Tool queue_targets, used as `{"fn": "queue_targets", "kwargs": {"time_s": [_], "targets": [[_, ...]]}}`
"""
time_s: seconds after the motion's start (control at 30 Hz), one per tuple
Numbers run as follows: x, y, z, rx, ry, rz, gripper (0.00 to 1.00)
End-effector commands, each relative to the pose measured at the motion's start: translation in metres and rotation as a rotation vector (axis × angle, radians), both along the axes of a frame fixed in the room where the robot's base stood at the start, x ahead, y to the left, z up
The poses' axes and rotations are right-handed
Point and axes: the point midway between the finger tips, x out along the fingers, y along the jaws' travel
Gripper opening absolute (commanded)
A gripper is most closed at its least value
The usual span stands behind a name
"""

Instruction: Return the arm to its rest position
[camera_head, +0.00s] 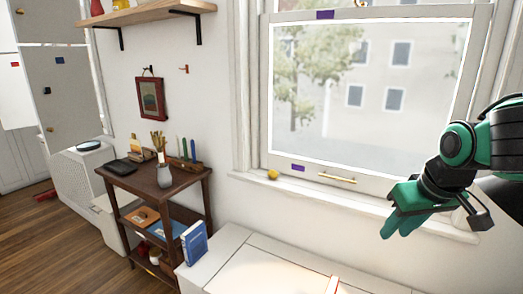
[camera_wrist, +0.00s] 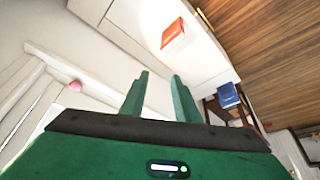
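My gripper (camera_head: 388,232) is green and black. It hangs at the right of the head view, in front of the lower right part of the window and above the white counter. In the wrist view my gripper (camera_wrist: 159,74) shows its two green fingers standing apart, with nothing between them. My arm comes in from the right edge of the head view, and the rest of it is out of frame.
A white counter (camera_head: 236,262) runs below the window (camera_head: 365,90). A red book (camera_wrist: 172,34) lies on it. A blue book (camera_head: 194,243) stands near its left end. A yellow ball (camera_head: 272,174) sits on the sill. A dark wooden shelf (camera_head: 140,180) stands left.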

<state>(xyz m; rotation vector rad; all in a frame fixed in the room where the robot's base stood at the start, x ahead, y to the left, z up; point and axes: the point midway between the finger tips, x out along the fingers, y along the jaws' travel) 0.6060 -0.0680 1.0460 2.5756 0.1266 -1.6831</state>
Motion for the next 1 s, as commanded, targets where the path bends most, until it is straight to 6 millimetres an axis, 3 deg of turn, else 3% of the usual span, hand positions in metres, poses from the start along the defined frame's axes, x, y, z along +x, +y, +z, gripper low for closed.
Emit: {"fn": "queue_targets", "kwargs": {"time_s": [0.27,0.57,0.8,1.0], "targets": [[-0.022,0.007,-0.057,0.005,0.026,-0.106,0.29],[-0.068,-0.047,-0.063,0.01,0.146,-0.288,0.29],[-0.128,-0.087,-0.069,0.046,0.282,-0.477,0.29],[-0.179,-0.104,-0.072,0.098,0.395,-0.625,0.29]]}}
